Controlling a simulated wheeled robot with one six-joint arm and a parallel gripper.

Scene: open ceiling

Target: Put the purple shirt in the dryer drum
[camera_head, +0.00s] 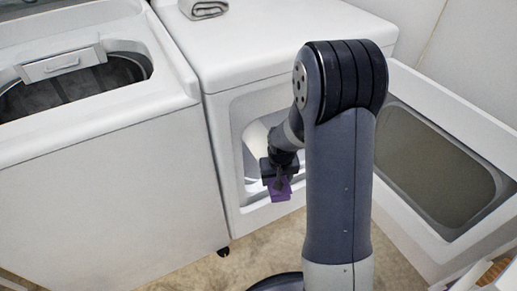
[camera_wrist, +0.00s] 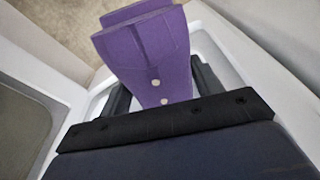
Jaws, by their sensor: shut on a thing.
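The purple shirt (camera_head: 280,190) is a small folded bundle with pale buttons, and it also shows large in the wrist view (camera_wrist: 150,50). My gripper (camera_head: 279,176) is shut on the shirt and holds it in front of the dryer opening. The dryer (camera_head: 270,50) is the white machine on the right in the head view. Its drum opening (camera_head: 256,140) is open, with the pale drum interior partly hidden behind my arm. I cannot tell from these views whether the shirt is past the opening's rim.
The dryer door (camera_head: 440,165) stands swung open to the right. A white top-loading washer (camera_head: 95,170) with its lid up stands at left. A folded grey cloth (camera_head: 203,8) lies on the dryer top. Beige floor (camera_head: 265,245) shows below.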

